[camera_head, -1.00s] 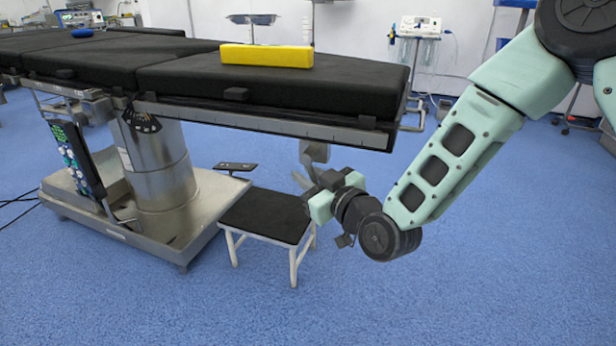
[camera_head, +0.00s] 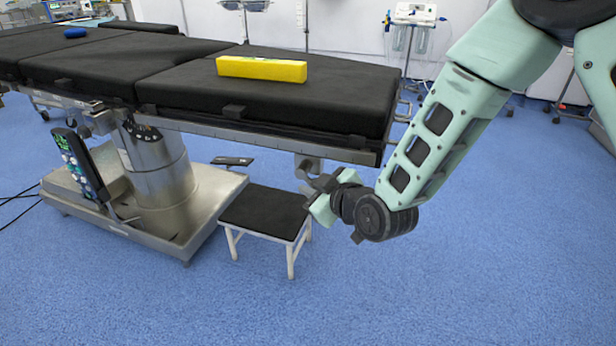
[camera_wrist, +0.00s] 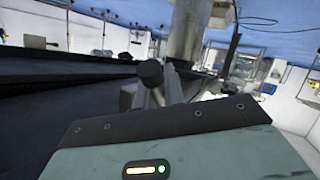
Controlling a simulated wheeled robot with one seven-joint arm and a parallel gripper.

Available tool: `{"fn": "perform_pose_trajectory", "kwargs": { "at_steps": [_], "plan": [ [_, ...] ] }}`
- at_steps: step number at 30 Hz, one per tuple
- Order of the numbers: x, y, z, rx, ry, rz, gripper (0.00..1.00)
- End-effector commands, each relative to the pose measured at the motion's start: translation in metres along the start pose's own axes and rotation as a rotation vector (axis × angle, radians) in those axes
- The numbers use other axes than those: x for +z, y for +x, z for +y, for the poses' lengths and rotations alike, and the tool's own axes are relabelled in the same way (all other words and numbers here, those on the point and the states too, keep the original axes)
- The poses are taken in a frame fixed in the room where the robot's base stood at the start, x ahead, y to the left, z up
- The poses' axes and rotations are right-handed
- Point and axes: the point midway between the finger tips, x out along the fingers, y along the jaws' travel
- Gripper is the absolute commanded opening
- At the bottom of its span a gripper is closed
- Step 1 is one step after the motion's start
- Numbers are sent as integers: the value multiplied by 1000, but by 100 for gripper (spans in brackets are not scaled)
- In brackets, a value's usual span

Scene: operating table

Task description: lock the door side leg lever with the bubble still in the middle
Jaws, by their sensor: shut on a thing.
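The leg section (camera_head: 350,95) of the operating table is a black pad on a metal side rail. A yellow bar (camera_head: 262,69) lies on it; no bubble can be made out at this size. My gripper (camera_head: 317,186) is below the right end of the rail, shut on the grey leg lever (camera_head: 303,174). In the wrist view, the lever (camera_wrist: 158,92) is a metal bar with a dark round knob, just beyond the gripper's dark front edge. The fingertips and the grip itself are hidden there. I cannot tell whether the lever is locked.
A low black-topped stool (camera_head: 265,211) stands under the leg section, left of my gripper. The metal table base (camera_head: 185,225) and column (camera_head: 155,165) are further left, with a hanging control pendant (camera_head: 80,165). Blue floor is clear in front and to the right.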

Motion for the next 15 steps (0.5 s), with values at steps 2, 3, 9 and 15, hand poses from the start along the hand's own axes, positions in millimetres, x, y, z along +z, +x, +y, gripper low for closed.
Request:
{"fn": "perform_pose_trajectory", "kwargs": {
  "at_steps": [2, 3, 9, 15],
  "plan": [
    [-2, -1, -1, -3, -5, -1, 0],
    [-1, -1, -1, -3, -5, -1, 0],
    [-1, 0, -1, -3, -4, -1, 0],
    [-1, 0, -1, -2, -4, -1, 33]
  ]
}}
